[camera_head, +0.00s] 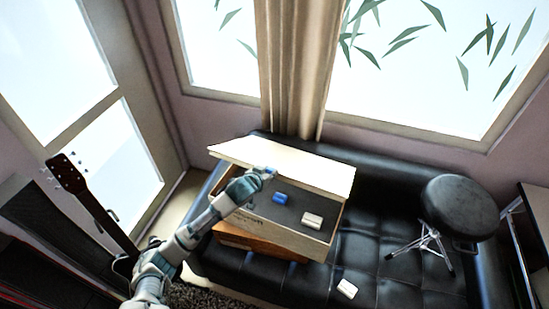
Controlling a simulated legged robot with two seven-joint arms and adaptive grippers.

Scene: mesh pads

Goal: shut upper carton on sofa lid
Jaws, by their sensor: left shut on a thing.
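The upper carton (262,224) is a pale box with a dark inside, standing on a brown lower carton (262,245) on the black sofa (372,240). Its cream lid (300,168) is raised at the front, leaving a wide gap. A small blue object (280,198) and a whitish block (312,220) show in the opening. My left gripper (268,173) is at the lid's front edge, left of its middle, shut on the lid; its fingertips are small and partly hidden. My left arm covers the carton's left front part. My right gripper is out of view.
A white block (347,289) lies on the sofa seat in front of the cartons. A round black stool (459,207) with metal legs stands at the right. A guitar (85,200) is at the left. A curtain (292,70) hangs behind the sofa.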

